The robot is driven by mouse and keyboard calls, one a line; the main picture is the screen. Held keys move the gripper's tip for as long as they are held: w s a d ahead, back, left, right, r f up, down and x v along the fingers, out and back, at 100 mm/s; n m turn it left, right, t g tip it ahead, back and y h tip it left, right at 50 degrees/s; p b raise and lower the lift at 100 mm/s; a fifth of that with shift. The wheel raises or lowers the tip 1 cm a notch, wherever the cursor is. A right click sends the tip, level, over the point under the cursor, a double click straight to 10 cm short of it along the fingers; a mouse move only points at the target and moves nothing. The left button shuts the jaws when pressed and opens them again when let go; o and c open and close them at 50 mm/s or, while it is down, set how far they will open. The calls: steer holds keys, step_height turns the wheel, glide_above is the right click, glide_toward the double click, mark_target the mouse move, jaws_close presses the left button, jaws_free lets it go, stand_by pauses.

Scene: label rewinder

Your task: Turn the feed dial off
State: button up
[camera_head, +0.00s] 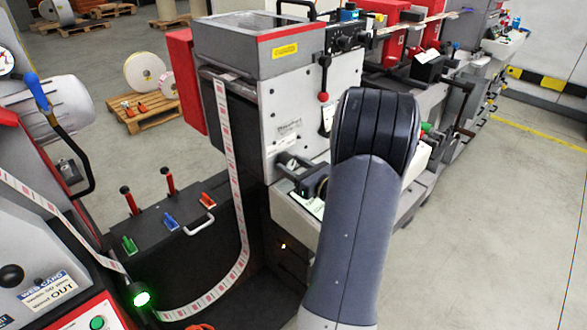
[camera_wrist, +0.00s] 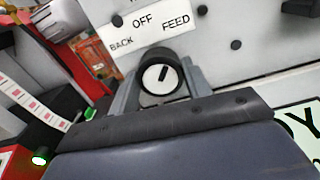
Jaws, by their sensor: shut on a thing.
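The feed dial (camera_wrist: 160,80) is a round black knob with a white face and a black pointer mark, in the wrist view. The mark tilts up and to the right, toward the FEED side. A white label plate (camera_wrist: 155,30) above it reads BACK, OFF and FEED from left to right. My gripper (camera_wrist: 158,76) is shut on the dial, with a grey finger at its left and right sides. In the head view my arm covers part of the machine, and I cannot make out the dial there.
The label rewinder (camera_head: 305,110) stands in front of my arm. A lever with a red knob (camera_head: 323,97) hangs on its panel. A label web (camera_head: 232,170) loops down at the left. Open floor (camera_head: 490,220) lies to the right.

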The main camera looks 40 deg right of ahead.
steer(key=n+b, duration=0.2)
steer(key=b, duration=0.1)
steer(key=n+b, duration=0.2)
steer(key=b, duration=0.2)
steer(key=shift+f, duration=0.35)
steer(key=n+b, duration=0.2)
steer(key=b, duration=0.1)
steer(key=shift+r+n, duration=0.1)
steer(key=shift+n, duration=0.2)
steer(key=shift+r+n+b, duration=0.1)
steer(key=shift+n+b, duration=0.2)
steer(key=shift+b, duration=0.3)
steer(key=shift+r, duration=0.1)
steer(key=o, duration=1)
steer(key=shift+s, duration=0.1)
